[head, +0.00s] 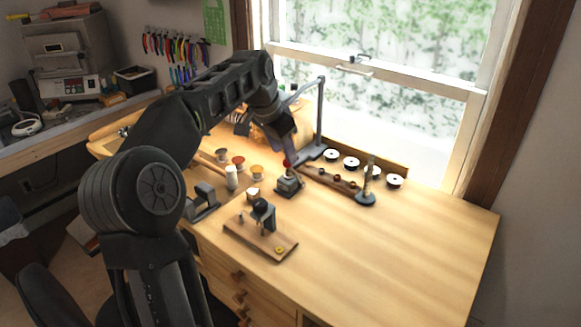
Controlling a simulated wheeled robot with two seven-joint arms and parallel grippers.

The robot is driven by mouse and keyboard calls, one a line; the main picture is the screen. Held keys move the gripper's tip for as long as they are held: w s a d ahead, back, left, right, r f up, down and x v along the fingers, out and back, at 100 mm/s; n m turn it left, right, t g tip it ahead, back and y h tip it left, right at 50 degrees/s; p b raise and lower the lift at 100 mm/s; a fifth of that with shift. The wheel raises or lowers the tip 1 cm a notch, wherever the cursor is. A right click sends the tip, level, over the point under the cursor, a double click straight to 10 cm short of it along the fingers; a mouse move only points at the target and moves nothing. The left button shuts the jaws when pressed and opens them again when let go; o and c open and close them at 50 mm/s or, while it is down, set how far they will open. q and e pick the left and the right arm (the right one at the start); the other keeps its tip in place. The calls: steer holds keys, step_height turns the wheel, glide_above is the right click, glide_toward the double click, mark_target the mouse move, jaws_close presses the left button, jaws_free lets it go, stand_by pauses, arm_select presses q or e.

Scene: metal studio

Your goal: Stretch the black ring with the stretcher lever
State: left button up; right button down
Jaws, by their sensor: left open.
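My left gripper (287,156) reaches down over the middle of the workbench and is open. Just below it is a small dark device on a square base (289,184), with a red knob (288,163) on top, which looks like the stretcher and its lever. The knob is at the fingertips; I cannot tell whether they touch it. Several small rings (338,179) lie on a wooden strip to the right, but I cannot tell which is the black ring. My right gripper is out of view.
A wooden board (281,247) carries a dark clamp-like tool (263,214) near the front edge. A white bottle (231,177) and small coloured cups (257,172) stand left of the device. The right of the workbench (420,245) is clear.

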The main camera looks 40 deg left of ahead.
mark_target(290, 167)
arm_select(q)
steer(key=shift+p+x, duration=0.65)
steer(key=shift+x, duration=3.25)
jaws_close()
